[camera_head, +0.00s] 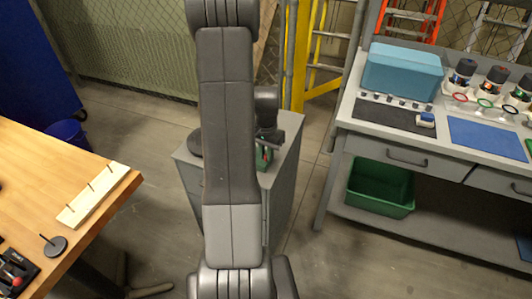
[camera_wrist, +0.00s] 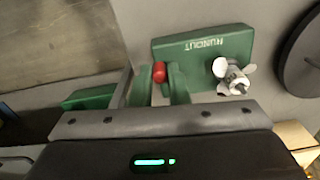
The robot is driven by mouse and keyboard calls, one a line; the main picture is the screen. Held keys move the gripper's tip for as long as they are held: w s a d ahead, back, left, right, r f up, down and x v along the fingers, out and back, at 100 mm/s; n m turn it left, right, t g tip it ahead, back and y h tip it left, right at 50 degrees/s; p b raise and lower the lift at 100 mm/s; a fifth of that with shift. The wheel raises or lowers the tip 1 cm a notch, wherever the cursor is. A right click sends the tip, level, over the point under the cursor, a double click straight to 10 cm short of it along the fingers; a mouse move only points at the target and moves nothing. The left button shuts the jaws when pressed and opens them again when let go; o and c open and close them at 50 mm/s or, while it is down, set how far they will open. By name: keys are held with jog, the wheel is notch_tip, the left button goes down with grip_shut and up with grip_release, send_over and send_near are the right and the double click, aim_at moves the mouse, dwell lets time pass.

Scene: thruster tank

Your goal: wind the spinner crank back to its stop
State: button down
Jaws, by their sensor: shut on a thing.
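In the wrist view, a green block marked RUNOUT (camera_wrist: 203,50) carries a small grey-white bladed spinner (camera_wrist: 232,76). The red crank knob (camera_wrist: 159,72) stands left of the spinner, between the two fingers of my gripper (camera_wrist: 159,80). My gripper is shut on the knob. The crank's arm below the knob is hidden, and I cannot tell its angle or see the stop. In the head view my arm hides most of the spinner's place; a little green (camera_head: 263,158) shows at the grey cabinet (camera_head: 281,195).
A dark round disc (camera_wrist: 303,58) lies right of the block in the wrist view. In the head view, a wooden table (camera_head: 110,190) stands at left. A grey workbench (camera_head: 345,115) with a teal case (camera_head: 402,70) and a green bin (camera_head: 380,190) stands at right.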

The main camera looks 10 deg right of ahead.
jog(key=m, duration=0.2)
jog(key=a+m+b, duration=0.1)
jog(key=m, duration=0.1)
jog(key=shift+w+a+m+b, duration=0.2)
jog(key=shift+m+b, duration=0.1)
jog(key=shift+m, duration=0.6)
jog(key=shift+w+a+m+b, duration=0.1)
jog(key=shift+a+m+b, duration=0.15)
jog(key=shift+m, duration=0.65)
jog(key=c, duration=1.4)
grip_release()
notch_tip(320, 180, up, 14)
